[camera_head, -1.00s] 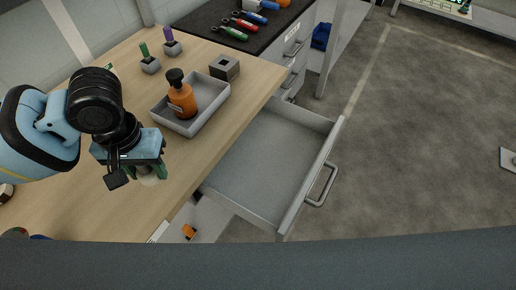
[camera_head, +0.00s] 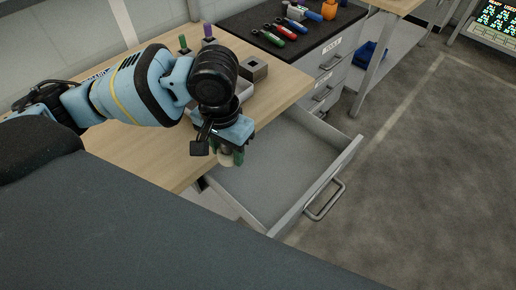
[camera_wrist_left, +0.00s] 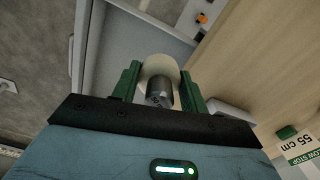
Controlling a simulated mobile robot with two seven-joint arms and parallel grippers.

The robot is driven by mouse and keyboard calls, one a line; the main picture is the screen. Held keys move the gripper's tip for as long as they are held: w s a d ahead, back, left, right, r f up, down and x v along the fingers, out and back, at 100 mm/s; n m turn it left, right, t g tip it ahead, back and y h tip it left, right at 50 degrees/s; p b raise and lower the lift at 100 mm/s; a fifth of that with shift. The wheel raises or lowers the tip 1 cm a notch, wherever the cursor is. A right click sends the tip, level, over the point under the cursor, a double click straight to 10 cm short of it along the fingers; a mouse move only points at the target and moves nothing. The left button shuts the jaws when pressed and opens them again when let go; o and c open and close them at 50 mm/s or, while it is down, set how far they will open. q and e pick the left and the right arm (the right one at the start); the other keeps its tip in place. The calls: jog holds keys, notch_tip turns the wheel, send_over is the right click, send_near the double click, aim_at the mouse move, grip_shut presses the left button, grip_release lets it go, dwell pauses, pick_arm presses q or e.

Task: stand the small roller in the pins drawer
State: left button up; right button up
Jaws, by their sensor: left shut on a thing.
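My left gripper (camera_head: 230,156) is shut on the small roller (camera_head: 226,160), a pale cylinder with a grey metal core. In the left wrist view the roller (camera_wrist_left: 158,84) sits between the green fingers. In the head view the gripper is over the near left part of the open drawer (camera_head: 270,172), by the table's edge. The drawer is grey, pulled out, and its visible floor is bare. I cannot tell how high the roller is above it. My right gripper is not in view.
The wooden table (camera_head: 150,152) holds a grey tray (camera_head: 245,90), mostly hidden by my arm, and a grey block with a hole (camera_head: 254,69). Screwdrivers (camera_head: 278,31) lie on a dark counter behind. The drawer's handle (camera_head: 326,201) sticks out over open floor.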

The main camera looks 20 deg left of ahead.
pick_arm(q)
jog(key=w+d+f+n+b, duration=0.2)
jog(key=w+f+n, duration=0.4)
jog(key=n, duration=1)
jog(key=w+d+f+n+b, duration=0.3)
jog(key=w+n, duration=0.7)
jog(key=n, duration=0.7)
jog(key=shift+w+d+f+b, duration=0.3)
jog(key=shift+f+b, duration=0.25)
jog(key=shift+f, duration=0.8)
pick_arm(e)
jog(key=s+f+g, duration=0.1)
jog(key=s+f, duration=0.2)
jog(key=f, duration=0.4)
pick_arm(q)
jog(key=shift+f, duration=0.1)
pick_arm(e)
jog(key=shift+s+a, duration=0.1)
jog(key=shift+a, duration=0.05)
pick_arm(q)
send_over(274, 164)
notch_tip(274, 164, down, 4)
jog(key=shift+f, duration=0.15)
jog(key=shift+f+b, duration=0.35)
jog(key=shift+f, duration=2.4)
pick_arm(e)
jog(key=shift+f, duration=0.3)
pick_arm(q)
jog(key=shift+f, duration=0.15)
